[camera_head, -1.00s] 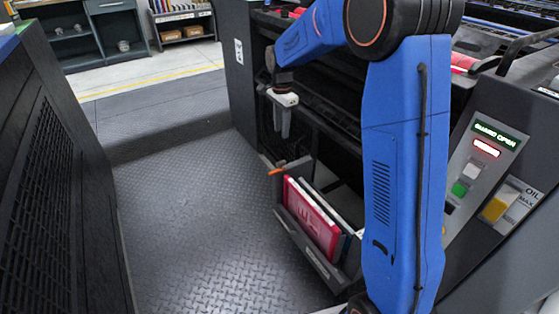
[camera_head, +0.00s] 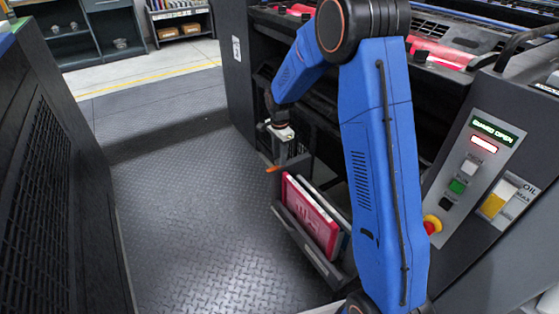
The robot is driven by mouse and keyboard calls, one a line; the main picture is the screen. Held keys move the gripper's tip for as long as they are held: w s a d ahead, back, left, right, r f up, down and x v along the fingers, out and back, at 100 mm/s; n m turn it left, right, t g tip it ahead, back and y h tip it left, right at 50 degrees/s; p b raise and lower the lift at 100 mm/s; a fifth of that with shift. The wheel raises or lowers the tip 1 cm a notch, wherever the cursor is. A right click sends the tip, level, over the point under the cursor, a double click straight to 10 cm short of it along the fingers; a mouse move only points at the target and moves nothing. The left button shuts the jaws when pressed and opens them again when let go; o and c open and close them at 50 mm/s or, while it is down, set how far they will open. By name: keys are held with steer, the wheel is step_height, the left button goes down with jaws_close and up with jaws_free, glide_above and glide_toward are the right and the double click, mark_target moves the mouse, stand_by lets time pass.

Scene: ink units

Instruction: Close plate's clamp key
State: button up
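A small orange-tipped lever (camera_head: 274,169), which looks like the clamp key, sticks out to the left at the top far end of a dark plate holder. A red plate (camera_head: 308,215) with pale lettering stands tilted in the holder, with a white-edged plate behind it. My gripper (camera_head: 283,156) points down just above and slightly right of the lever. Its fingers are small and dark against the machine, so I cannot tell their opening or whether they touch the lever.
The holder (camera_head: 305,240) hangs on the press's open side. A control panel (camera_head: 482,150) reading "GUARD OPEN" and a red stop button (camera_head: 432,224) are at right. The tread-plate floor (camera_head: 190,220) is clear. A dark cabinet (camera_head: 50,190) stands at left.

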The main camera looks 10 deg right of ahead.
steer(key=shift+f, duration=1.2)
steer(key=shift+c, duration=0.4)
jaws_close()
